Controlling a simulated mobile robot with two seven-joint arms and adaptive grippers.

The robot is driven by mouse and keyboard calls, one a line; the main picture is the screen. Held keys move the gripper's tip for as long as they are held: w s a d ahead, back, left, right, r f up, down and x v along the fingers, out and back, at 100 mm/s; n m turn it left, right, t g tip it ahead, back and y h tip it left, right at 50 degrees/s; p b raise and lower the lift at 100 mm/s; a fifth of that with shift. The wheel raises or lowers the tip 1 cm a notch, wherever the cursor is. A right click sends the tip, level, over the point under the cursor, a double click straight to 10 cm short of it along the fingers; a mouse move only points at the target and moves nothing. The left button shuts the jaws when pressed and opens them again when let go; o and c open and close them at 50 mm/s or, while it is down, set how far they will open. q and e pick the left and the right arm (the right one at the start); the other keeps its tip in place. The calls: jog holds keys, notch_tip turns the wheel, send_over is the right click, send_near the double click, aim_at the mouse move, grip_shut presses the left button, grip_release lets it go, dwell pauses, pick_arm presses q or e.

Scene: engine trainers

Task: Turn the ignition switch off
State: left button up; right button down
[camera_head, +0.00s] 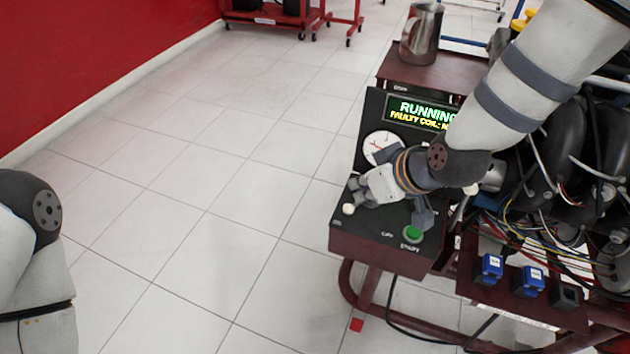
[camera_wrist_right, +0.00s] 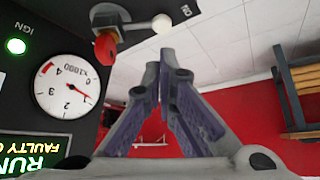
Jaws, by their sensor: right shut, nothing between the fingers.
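The black engine control panel (camera_head: 370,105) has a display (camera_head: 420,113) reading "RUNNING" and a fault line. In the wrist view, a lit green round light (camera_wrist_right: 16,46) sits beside the label "IGN". The white ball also shows in the head view (camera_head: 348,209). I cannot tell which part is the ignition switch. My right gripper (camera_head: 354,188) is shut and empty over the panel's left side, its fingertips (camera_wrist_right: 158,70) apart from the knob. My left gripper is out of view.
A round gauge (camera_head: 382,148) is partly behind my right arm. A green button (camera_head: 411,234) is on the panel's sloping front. Wires and blue coils (camera_head: 489,267) are at the right. A metal jug (camera_head: 421,35) stands behind. The tiled floor at left is clear.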

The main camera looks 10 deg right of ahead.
jog(key=shift+w+a+r+n+t, duration=0.15)
jog(key=shift+w+a+r, duration=0.1)
jog(key=shift+w+r, duration=0.3)
jog(key=shift+w+a+r+n+t, duration=0.15)
jog(key=shift+w+a+r, duration=0.05)
jog(key=shift+w+r, duration=0.35)
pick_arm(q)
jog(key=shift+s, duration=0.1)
